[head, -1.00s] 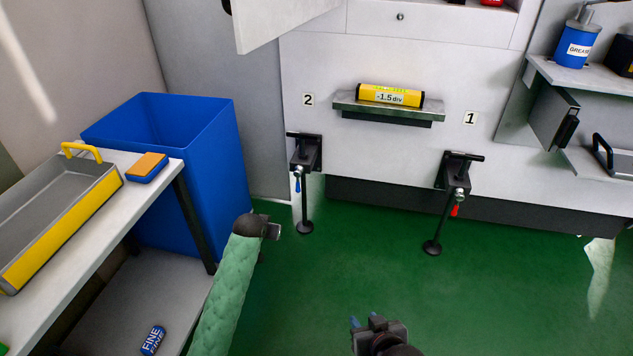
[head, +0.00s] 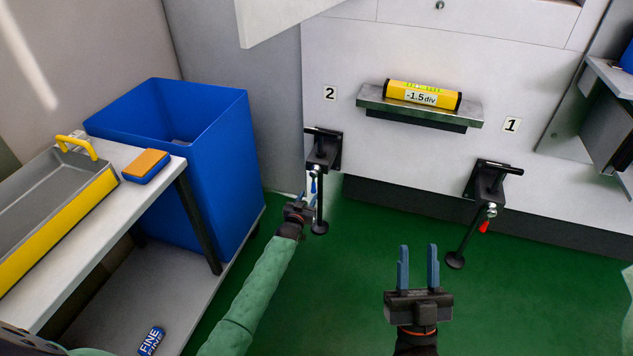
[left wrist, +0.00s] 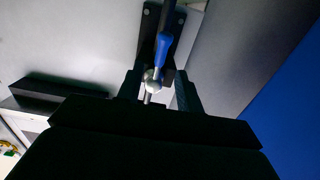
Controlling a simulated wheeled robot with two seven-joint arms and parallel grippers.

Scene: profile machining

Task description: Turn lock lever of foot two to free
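Foot two, under the label 2 (head: 330,93), has a black bracket (head: 323,148) on the pale machine front and a dark stem ending in a round pad (head: 320,228). Its lock lever has a blue handle (head: 313,186) that hangs down in the head view. My left gripper (head: 306,198) is beside the stem, close to the handle. In the left wrist view the open fingers (left wrist: 159,90) stand on either side of the silver pivot ball, with the blue handle (left wrist: 163,50) beyond; contact cannot be told. My right gripper (head: 418,262) is open and empty over the green floor.
Foot one (head: 487,185) with a red lever (head: 484,227) stands to the right. A level reading -1.5 div (head: 422,96) sits on a shelf (head: 400,108) between the labels. A blue bin (head: 215,150) and a table with a tray (head: 60,225) are on the left.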

